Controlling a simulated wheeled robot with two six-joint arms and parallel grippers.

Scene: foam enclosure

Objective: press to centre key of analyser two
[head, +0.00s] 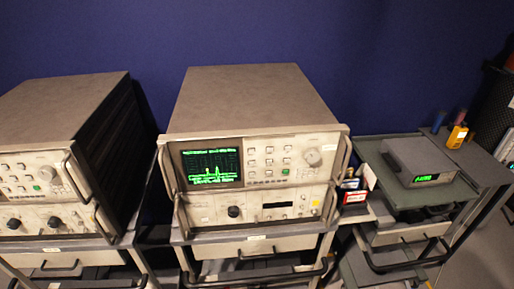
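A grey analyser (250,97) stands in the middle of the head view on a cart. Its lit screen (211,167) shows a green trace with peaks. Right of the screen is a block of small keys (269,155), with one green key among them; the key labels are too small to read. A second, similar analyser (60,105) stands at the left, cut off by the picture edge, with keys and knobs on its front. I cannot tell from any readable marking which one is analyser two. Neither of my grippers is in view.
Metal handles (343,165) stick out at the sides of the front panels. A small box with a green display (418,160) sits on a cart at the right. A dark gap separates the two analysers.

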